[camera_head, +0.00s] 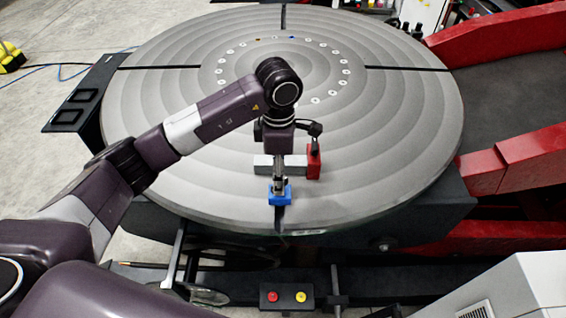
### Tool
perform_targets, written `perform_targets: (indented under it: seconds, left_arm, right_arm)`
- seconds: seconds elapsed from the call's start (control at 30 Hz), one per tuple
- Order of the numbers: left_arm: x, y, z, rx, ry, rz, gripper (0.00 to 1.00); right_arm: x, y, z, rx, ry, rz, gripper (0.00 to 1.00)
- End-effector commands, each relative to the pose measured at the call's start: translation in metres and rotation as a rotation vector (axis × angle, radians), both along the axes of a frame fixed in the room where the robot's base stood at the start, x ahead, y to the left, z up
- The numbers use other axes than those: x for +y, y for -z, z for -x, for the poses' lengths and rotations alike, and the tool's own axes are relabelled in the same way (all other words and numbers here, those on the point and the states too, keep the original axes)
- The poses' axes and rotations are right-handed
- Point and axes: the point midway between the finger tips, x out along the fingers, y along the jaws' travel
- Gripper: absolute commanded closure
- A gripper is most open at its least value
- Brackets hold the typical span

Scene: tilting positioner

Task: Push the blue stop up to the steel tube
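The steel tube (263,164) is a short light-grey bar lying across the round grey turntable, near its front edge. A red block (313,161) stands at the tube's right end. The blue stop (286,198) sits on the turntable in front of the tube, towards its middle. A small gap seems to lie between them, but my gripper partly hides it. My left gripper (279,187) points down over the tube, with its fingertips at the blue stop. The fingers look narrow and close together; their grip on the stop is unclear. My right gripper is not in view.
The turntable (400,120) has dark radial slots and a ring of bolt holes; most of its top is clear. Red machine arms (510,160) stand at the right. A box with red and yellow buttons (286,297) is below the front edge.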

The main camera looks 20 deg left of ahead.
Motion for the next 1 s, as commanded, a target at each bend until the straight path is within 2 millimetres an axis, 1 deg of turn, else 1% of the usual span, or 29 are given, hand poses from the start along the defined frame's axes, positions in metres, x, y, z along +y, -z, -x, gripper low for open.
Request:
perform_targets:
  seconds: [0.03,0.13,0.2,0.27,0.37,0.5,0.63,0.83,1.0]
  left_arm:
    - [0.000,0.005,0.002,0.005,-0.001,-0.001,0.45]
    - [0.000,0.020,0.002,0.006,0.001,0.001,0.45]
    - [-0.001,0.031,0.002,0.007,0.000,0.002,0.45]
    - [-0.001,0.041,0.003,0.006,0.001,0.003,0.45]
    - [-0.002,0.054,0.002,0.006,0.000,0.004,0.45]
    - [-0.001,0.066,0.001,0.003,0.002,0.004,0.45]
    - [-0.001,0.070,0.001,0.002,0.002,0.004,0.45]
    - [-0.001,0.070,0.001,0.001,0.002,0.003,0.45]
    - [-0.001,0.070,0.001,0.001,0.002,0.004,0.64]
  right_arm:
    - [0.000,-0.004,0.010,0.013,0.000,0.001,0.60]
    - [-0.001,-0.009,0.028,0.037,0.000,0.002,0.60]
    - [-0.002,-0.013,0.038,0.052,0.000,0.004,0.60]
    - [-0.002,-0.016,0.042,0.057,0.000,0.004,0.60]
    - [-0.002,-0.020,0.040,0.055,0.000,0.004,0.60]
    - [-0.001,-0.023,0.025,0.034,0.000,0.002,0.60]
    - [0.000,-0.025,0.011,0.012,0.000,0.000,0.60]
    - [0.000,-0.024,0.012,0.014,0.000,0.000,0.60]
    - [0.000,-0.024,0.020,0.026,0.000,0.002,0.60]
